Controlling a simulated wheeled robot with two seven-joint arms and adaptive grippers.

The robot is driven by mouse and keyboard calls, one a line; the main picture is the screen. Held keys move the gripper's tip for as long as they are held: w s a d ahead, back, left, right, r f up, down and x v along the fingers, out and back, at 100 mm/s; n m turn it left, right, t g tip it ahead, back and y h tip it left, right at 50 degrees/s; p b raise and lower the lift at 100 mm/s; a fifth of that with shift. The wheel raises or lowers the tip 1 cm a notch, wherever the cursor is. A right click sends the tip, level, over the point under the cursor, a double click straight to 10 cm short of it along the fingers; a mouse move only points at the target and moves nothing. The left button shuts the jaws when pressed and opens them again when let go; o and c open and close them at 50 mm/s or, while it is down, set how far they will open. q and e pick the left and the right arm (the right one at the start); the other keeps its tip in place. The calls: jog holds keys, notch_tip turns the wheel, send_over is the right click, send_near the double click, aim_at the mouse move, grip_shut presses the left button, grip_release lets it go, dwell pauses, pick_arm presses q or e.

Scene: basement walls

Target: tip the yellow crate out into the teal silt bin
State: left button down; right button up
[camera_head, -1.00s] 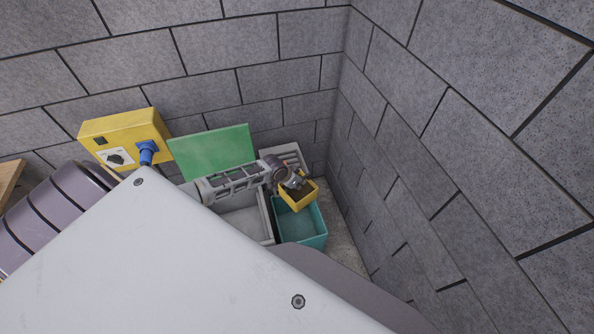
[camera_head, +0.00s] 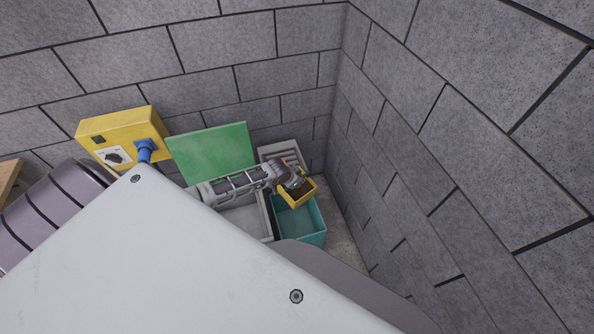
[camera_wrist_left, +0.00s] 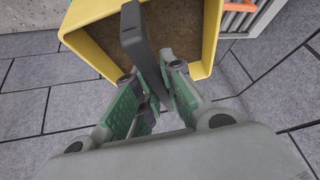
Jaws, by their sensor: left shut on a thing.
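The yellow crate (camera_head: 297,204) is in my left gripper (camera_head: 297,183), above the back part of the teal silt bin (camera_head: 314,240). In the left wrist view the crate (camera_wrist_left: 212,35) shows its open mouth, with brown material inside. My left gripper (camera_wrist_left: 152,80) has its green-padded fingers shut at a dark grey upright piece (camera_wrist_left: 134,40) at the crate's near side. The bin is open, and its visible inside is plain teal. My right gripper is not in view.
A grey open basin (camera_head: 268,222) stands left of the bin, with a green panel (camera_head: 212,152) upright behind. A light grey slatted thing (camera_head: 270,150) is at the back wall. A yellow switch box (camera_head: 120,128) is on the left. The block wall (camera_head: 375,190) is close at right.

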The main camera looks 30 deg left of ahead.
pick_arm(q)
jog(key=shift+d+f+y, duration=0.1)
jog(key=shift+d+y, duration=0.2)
jog(key=shift+b, duration=0.3)
